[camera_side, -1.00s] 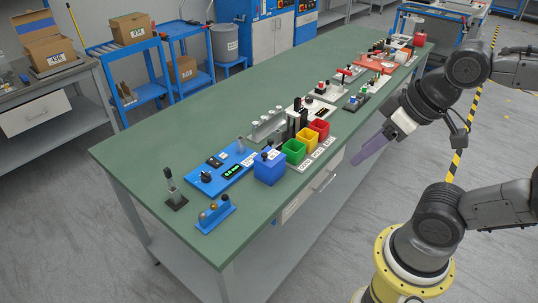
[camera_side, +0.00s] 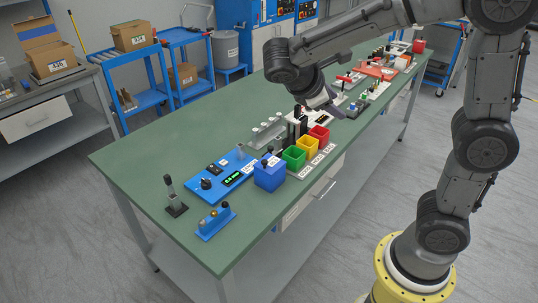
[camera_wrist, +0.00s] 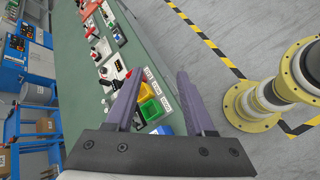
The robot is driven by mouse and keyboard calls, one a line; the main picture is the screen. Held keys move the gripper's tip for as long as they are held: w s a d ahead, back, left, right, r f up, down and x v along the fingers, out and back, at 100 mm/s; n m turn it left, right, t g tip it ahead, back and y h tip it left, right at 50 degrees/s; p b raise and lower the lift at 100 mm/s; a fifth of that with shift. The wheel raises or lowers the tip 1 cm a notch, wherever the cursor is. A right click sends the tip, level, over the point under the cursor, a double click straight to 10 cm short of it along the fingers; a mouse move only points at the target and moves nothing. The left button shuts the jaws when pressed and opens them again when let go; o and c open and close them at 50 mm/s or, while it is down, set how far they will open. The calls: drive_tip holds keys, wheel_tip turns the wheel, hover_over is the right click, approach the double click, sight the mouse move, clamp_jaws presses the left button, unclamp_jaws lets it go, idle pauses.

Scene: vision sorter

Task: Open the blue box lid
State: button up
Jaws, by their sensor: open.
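The blue box (camera_side: 269,175) stands on the green bench near its front edge, left of the green bin. Its top looks covered, with a small dark knob above it. My gripper (camera_side: 332,108) is above the bench, up and to the right of the blue box and apart from it. In the wrist view my gripper (camera_wrist: 160,75) shows two purple-grey fingers spread apart with nothing between the tips.
Green (camera_side: 293,157), yellow (camera_side: 308,147) and red (camera_side: 319,136) bins stand in a row right of the blue box. A blue panel (camera_side: 219,177) with a display lies to its left. A small blue stand (camera_side: 216,224) is at the near end. The left part of the bench (camera_side: 140,150) is clear.

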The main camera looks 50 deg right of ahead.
sight(269, 155)
drive_tip(key=w+a+f+n+h, duration=0.4)
drive_tip(key=w, duration=0.4)
drive_tip(key=w+a+f+n+t+h, duration=0.2)
drive_tip(key=w+a+f+n+t, duration=0.15)
drive_tip(key=a+f, duration=0.4)
drive_tip(key=w+a+f+n+t+h, duration=0.1)
drive_tip(key=w+a+f+n+t, duration=0.25)
drive_tip(key=f, duration=0.65)
drive_tip(key=shift+n+g, duration=0.5)
drive_tip(key=shift+n, duration=0.1)
drive_tip(key=x, duration=0.4)
drive_tip(key=s+x, duration=0.1)
drive_tip(key=x, duration=0.8)
drive_tip(key=shift+s+d, duration=0.2)
drive_tip(key=shift+s, duration=0.2)
drive_tip(key=shift+c, duration=0.2)
clamp_jaws()
